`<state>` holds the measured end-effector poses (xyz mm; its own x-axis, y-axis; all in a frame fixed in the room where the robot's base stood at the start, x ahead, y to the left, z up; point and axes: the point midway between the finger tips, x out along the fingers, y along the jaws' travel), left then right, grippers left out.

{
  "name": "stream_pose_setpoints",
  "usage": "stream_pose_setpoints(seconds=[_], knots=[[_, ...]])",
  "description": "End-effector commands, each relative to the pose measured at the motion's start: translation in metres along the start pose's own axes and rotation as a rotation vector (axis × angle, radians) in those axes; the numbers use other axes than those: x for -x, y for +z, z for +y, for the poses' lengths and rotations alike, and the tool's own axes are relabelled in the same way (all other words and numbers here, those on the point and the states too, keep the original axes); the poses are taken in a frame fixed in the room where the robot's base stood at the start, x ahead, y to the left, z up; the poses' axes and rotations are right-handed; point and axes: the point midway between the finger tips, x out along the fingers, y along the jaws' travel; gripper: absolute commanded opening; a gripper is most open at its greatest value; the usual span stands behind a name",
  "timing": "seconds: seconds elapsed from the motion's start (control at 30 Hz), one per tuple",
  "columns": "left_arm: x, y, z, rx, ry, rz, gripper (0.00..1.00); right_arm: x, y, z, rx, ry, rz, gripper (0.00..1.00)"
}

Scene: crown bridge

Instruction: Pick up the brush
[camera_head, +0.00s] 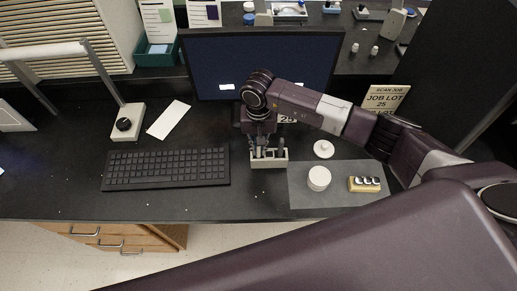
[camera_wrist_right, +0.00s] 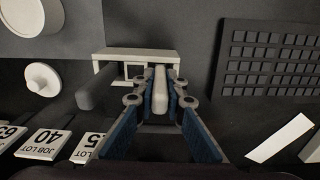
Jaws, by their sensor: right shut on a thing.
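The brush (camera_wrist_right: 160,88) shows in the right wrist view as a pale, rounded handle between the two fingers of my right gripper (camera_wrist_right: 161,101). The fingers are shut on it. Its other end points toward a small light-coloured holder (camera_wrist_right: 115,53), and I cannot tell whether it touches the holder. In the head view my right gripper (camera_head: 264,151) points down over the holder (camera_head: 268,164), in front of the monitor; the brush is hard to make out there. My left gripper is not in view.
A dark cylinder (camera_wrist_right: 99,88) lies beside the gripper in the wrist view. The keyboard (camera_head: 167,168) is left of the holder. A grey mat (camera_head: 335,199) with a round white jar (camera_head: 319,178) and a wooden block (camera_head: 364,185) is to the right. The monitor (camera_head: 215,60) stands behind.

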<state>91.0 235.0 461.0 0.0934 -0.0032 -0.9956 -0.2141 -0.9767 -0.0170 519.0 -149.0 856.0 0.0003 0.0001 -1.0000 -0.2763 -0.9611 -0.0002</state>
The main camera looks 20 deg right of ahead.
Motion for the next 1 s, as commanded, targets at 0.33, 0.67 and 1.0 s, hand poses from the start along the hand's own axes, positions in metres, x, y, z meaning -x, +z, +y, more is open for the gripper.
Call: stream_pose_setpoints(seconds=[0.33, 0.67, 1.0], knots=[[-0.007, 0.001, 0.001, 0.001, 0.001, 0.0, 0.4, 0.02, -0.002, -0.001, 0.001, -0.002, 0.004, 0.0], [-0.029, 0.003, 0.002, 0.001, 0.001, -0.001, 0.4, 0.088, -0.002, 0.0, 0.003, -0.002, 0.007, 0.0], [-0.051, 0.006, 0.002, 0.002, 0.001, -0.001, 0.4, 0.171, -0.001, 0.0, 0.001, -0.002, 0.005, 0.0]])
